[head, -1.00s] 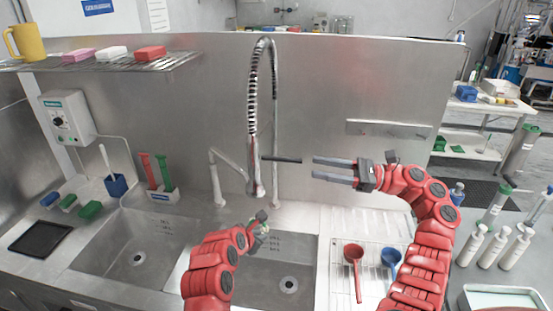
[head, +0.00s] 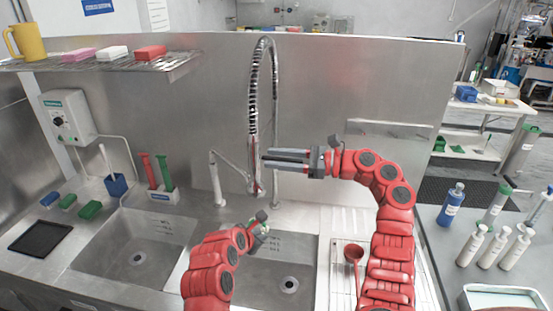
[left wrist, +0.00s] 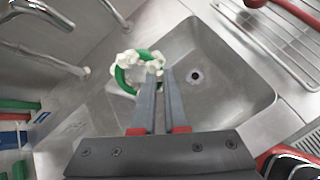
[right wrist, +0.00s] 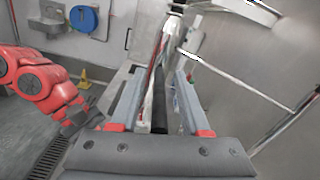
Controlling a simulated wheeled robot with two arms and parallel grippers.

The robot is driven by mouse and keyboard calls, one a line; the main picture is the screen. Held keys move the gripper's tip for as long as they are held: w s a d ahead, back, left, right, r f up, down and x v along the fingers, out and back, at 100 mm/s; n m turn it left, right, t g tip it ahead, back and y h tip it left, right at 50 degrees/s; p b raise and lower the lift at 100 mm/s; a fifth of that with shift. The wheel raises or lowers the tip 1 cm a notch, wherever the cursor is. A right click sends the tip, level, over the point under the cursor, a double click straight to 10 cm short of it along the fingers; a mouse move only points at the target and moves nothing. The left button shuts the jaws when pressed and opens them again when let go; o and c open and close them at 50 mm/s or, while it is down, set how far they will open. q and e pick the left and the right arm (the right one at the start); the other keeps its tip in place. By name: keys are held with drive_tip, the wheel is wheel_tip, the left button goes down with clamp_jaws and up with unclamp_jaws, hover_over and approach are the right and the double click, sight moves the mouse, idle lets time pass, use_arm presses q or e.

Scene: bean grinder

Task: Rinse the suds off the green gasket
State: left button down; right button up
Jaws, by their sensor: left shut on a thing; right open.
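The green gasket (left wrist: 121,77) is a ring with white suds on it. My left gripper (left wrist: 159,75) is shut on its edge and holds it above the right sink basin (left wrist: 235,65). In the head view the gasket (head: 260,231) is small and partly hidden by my left gripper. The tall spring-hose faucet (head: 252,110) stands behind the basin, its spray head hanging near the gasket. My right gripper (head: 266,160) is open at the spray head. In the right wrist view its fingers lie either side of the dark lever (right wrist: 160,100). No water shows.
A second, thinner tap (head: 217,180) stands left of the faucet. The left basin (head: 140,250) is empty. A red scoop (head: 353,253) lies on the drainboard at right. Several bottles (head: 470,243) stand on the right counter. The steel back wall (head: 340,90) is close behind the faucet.

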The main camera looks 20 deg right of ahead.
drive_tip(key=shift+w+a, duration=0.1)
drive_tip(key=shift+a, duration=0.05)
clamp_jaws()
idle(1.4)
